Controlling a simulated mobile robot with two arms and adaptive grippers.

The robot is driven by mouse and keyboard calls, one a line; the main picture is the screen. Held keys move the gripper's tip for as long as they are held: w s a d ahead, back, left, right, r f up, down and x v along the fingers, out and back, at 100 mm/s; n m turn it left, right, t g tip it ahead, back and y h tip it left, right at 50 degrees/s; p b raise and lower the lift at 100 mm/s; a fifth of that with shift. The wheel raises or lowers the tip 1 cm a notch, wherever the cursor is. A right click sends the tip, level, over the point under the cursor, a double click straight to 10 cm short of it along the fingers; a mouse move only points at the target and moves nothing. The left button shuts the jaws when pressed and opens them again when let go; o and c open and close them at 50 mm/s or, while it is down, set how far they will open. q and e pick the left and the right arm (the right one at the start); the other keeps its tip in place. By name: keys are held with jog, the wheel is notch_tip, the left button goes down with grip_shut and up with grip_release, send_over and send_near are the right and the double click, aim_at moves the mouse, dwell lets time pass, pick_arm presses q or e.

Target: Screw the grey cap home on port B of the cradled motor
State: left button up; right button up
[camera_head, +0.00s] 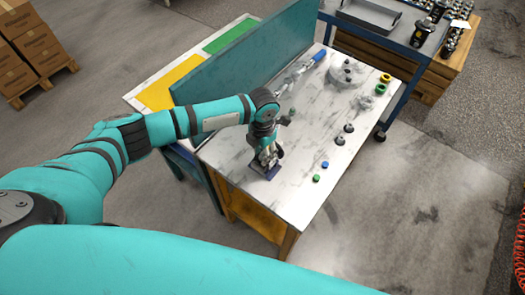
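My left gripper (268,166) points down at the near left part of the metal-topped workbench (300,185). Its fingers are small and dark here, and I cannot tell whether they are open or shut. A dark blue-purple piece (272,173) shows right at its fingertips; it may be part of the motor's cradle, but the gripper covers most of it. I cannot make out the motor, port B or the grey cap clearly. Two small dark grey round parts (344,134) stand on the bench to the right. My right gripper is not in view.
A blue cap (325,164) and a green cap (317,178) lie right of the gripper. A grey round flange (347,71), a blue-handled tool (319,56), a yellow ring (386,77) and a green ring (380,89) lie farther back. A teal panel (245,65) borders the bench's left.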

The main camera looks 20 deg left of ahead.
pick_arm(q)
jog(key=shift+w+r, duration=0.1)
jog(key=shift+r, duration=0.05)
jog(key=shift+r+n+p, duration=0.15)
jog(key=shift+n+p, duration=0.15)
jog(key=shift+p, duration=0.1)
jog(key=n+p, duration=0.3)
jog(key=n, duration=0.2)
jog(key=shift+d+r, duration=0.1)
jog(key=shift+n+p, duration=0.3)
jog(key=shift+n, duration=0.8)
jog(key=shift+f+n+b, duration=0.25)
jog(key=shift+n+b, duration=0.1)
jog(key=shift+n, duration=0.95)
grip_shut()
